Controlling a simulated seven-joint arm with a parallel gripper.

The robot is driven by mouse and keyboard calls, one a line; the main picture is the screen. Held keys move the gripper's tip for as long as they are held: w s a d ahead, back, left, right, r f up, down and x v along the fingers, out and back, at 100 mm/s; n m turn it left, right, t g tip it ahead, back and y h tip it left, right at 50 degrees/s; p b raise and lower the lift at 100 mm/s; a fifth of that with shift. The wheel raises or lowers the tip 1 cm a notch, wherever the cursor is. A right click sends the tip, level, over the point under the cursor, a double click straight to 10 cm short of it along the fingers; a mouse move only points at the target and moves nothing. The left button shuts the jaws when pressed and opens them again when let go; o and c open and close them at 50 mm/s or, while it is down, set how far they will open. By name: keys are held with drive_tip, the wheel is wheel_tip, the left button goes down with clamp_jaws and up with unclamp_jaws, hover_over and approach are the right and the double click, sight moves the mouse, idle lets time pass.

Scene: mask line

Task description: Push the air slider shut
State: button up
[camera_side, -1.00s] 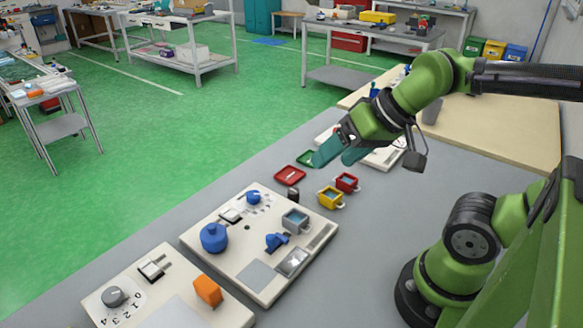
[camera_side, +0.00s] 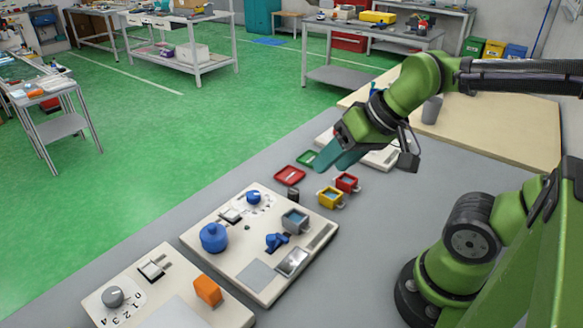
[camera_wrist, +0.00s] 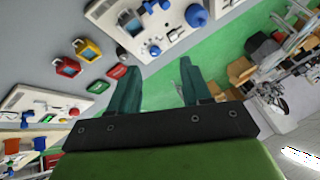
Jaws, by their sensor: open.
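My gripper (camera_side: 335,158) is in the air past the far end of the middle panel, over the small coloured trays and cups. Its two teal fingers are apart with nothing between them in the wrist view (camera_wrist: 156,66). A small slider (camera_side: 231,215) sits on the middle cream panel (camera_side: 212,262), near the blue dial. A similar slider (camera_side: 153,268) in a dark slot sits on the near panel (camera_side: 88,303). No label shows which one is the air slider. My gripper is clear of both. A far panel (camera_side: 382,158) is partly hidden behind my gripper.
The middle panel carries a blue knob (camera_side: 213,237), a blue dial (camera_side: 253,197), a blue lever (camera_side: 277,241) and a grey cup (camera_side: 295,220). Yellow (camera_side: 330,198) and red (camera_side: 347,182) cups and a red tray (camera_side: 290,175) stand beyond it. An orange block (camera_side: 207,290) is nearer.

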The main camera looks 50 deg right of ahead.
drive_tip(key=w+a+f+m+g, duration=0.1)
drive_tip(key=w+f+m+g, duration=0.3)
drive_tip(key=w+g, duration=0.8)
drive_tip(key=t+y, duration=0.1)
drive_tip(key=t, duration=0.1)
approach(271, 236)
drive_tip(key=shift+m, duration=0.4)
drive_tip(key=x, duration=0.8)
drive_tip(key=shift+s+a+f, duration=0.1)
drive_tip(key=shift+a+f, duration=0.05)
drive_tip(key=shift+f, duration=0.2)
clamp_jaws()
